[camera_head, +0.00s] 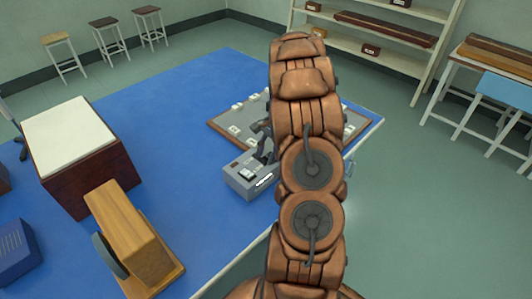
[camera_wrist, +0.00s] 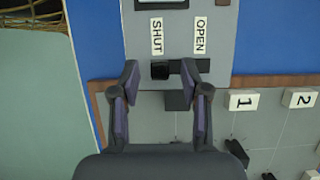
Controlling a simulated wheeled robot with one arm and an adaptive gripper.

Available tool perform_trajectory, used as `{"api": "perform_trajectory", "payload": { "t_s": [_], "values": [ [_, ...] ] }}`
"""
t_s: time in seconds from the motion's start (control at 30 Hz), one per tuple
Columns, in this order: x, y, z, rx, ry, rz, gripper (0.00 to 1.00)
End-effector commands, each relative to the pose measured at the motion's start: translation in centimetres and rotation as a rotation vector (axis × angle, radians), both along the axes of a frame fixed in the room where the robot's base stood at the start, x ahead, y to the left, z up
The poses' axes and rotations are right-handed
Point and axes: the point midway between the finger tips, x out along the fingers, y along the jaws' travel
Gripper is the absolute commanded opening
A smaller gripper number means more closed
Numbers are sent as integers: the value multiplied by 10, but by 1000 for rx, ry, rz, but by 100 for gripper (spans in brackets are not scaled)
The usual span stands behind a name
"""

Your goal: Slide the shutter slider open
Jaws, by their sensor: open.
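The shutter box (camera_head: 240,184) is a grey unit on the blue bench. In the wrist view its grey top (camera_wrist: 178,38) carries a SHUT label (camera_wrist: 157,36) on the left and an OPEN label (camera_wrist: 201,36) on the right. The dark slider knob (camera_wrist: 160,71) sits below SHUT, at the left end of a dark slot. My gripper (camera_wrist: 161,74) is open, with one fingertip on each side of the knob and visible gaps between. The right fingertip covers part of the slot near OPEN. In the head view my arm partly hides the box.
A brown-edged grey board (camera_head: 228,117) with numbered tags lies beside the box. A wooden block piece (camera_head: 130,235) and a white-topped dark box (camera_head: 68,132) stand to the left on the bench (camera_head: 170,95). The bench's right edge is near the box.

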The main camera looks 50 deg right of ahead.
Motion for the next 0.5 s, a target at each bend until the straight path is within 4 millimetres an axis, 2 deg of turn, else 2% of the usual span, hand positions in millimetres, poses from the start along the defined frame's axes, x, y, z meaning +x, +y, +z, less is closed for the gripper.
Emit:
{"api": "perform_trajectory", "payload": {
  "t_s": [0.37, 0.5],
  "values": [
    [0, 2, -5, -2, 0, 1, 46],
    [0, 2, -5, -1, 0, 1, 31]
  ]
}}
